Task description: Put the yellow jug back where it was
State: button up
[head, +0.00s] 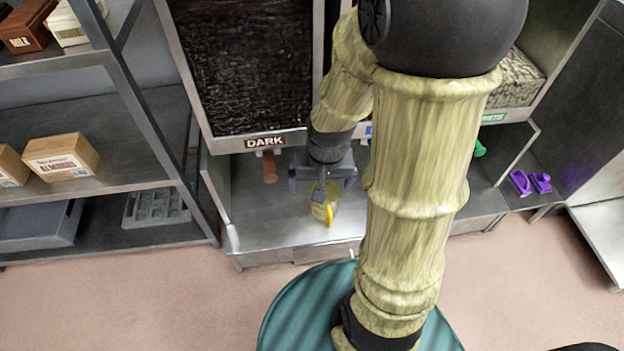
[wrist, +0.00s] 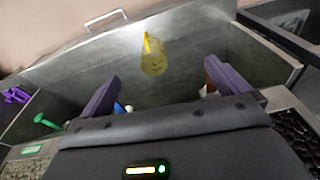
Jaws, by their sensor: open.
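The yellow jug (head: 326,205) stands on the metal shelf below the dispensers, right of the part labelled DARK. It also shows in the wrist view (wrist: 153,58), beyond my fingertips and apart from them. My gripper (head: 323,182) is above the jug in the head view and partly covers it. In the wrist view my gripper's two purple-grey fingers (wrist: 167,84) are spread wide with nothing between them.
A brown tap (head: 269,166) hangs under the DARK label (head: 266,142). A green tap (head: 479,147) is right of my arm. Purple objects (head: 530,183) lie farther right. A rack with boxes (head: 62,157) stands at left. The shelf around the jug is mostly bare.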

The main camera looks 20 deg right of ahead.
jog(key=a+r+n, duration=0.1)
jog(key=s+r+n, duration=0.1)
jog(key=s+a+r+n, duration=0.1)
jog(key=r, duration=0.1)
jog(key=shift+a+t, duration=0.35)
jog(key=shift+t, duration=0.05)
jog(key=shift+w, duration=0.1)
jog(key=w+p+v, duration=0.3)
jog(key=p+v, duration=1.1)
jog(key=w+r+p+v, duration=0.1)
jog(key=w+p+v, duration=0.2)
jog(key=p+v, duration=1.1)
jog(key=w+r+p+v, duration=0.1)
jog(key=w+p+v, duration=0.2)
jog(key=p+v, duration=1.2)
jog(key=shift+w+p, duration=0.35)
jog(key=shift+p, duration=0.25)
